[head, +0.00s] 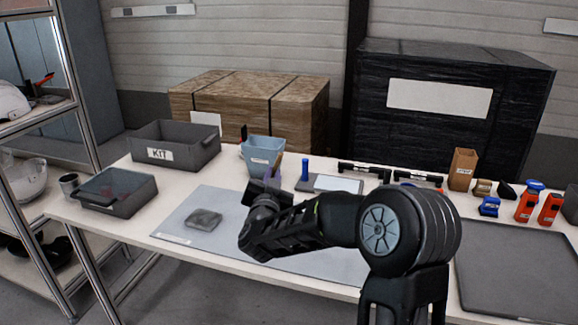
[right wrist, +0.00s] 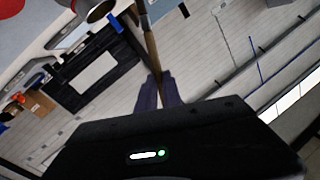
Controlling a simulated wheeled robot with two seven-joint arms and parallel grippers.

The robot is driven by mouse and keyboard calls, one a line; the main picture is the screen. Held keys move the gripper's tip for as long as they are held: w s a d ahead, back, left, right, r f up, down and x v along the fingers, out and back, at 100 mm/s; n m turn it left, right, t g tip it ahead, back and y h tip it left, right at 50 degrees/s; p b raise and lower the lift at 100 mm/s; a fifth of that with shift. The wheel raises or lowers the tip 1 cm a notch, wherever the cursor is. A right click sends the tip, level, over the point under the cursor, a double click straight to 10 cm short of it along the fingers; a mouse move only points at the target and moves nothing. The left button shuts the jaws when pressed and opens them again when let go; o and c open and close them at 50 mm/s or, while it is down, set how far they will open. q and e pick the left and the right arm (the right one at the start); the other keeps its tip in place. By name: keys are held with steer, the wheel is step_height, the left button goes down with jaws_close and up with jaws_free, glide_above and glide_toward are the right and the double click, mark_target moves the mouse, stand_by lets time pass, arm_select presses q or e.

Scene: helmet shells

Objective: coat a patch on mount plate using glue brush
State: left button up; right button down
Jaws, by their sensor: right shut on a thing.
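A small dark grey plate (head: 204,219), which looks like the mount plate, lies flat on the light grey mat (head: 180,235). My right gripper (head: 272,176) is above the mat, to the right of the plate and apart from it. In the right wrist view, my right gripper (right wrist: 158,92) is shut on a thin brown handle (right wrist: 150,45), which looks like the glue brush. The brush's bristle end cannot be made out, and my arm hides the brush in the head view. My left gripper is not in view.
A blue-grey bin (head: 262,152) stands just behind my right gripper. A grey KIT box (head: 175,148) and a dark lidded tray (head: 118,192) are on the left. Clamps, blocks and a brown holder (head: 462,169) line the back right. A dark tray (head: 520,270) lies at the front right.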

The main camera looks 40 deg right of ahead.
steer(key=shift+m+g+h, duration=0.5)
steer(key=shift+g+h, duration=0.1)
steer(key=shift+g, duration=0.2)
steer(key=d+r, duration=0.1)
steer(key=s+d+r, duration=0.2)
steer(key=d, duration=0.1)
steer(key=shift+r, duration=0.2)
steer(key=shift+f, duration=0.15)
steer(key=shift+w+f+b, duration=0.1)
steer(key=shift+f+b, duration=2.3)
steer(key=shift+f, duration=0.5)
steer(key=shift+f+b, duration=0.45)
steer(key=shift+f, duration=0.1)
steer(key=shift+r, duration=0.1)
step_height(320, 180, up, 7)
steer(key=p, duration=0.5)
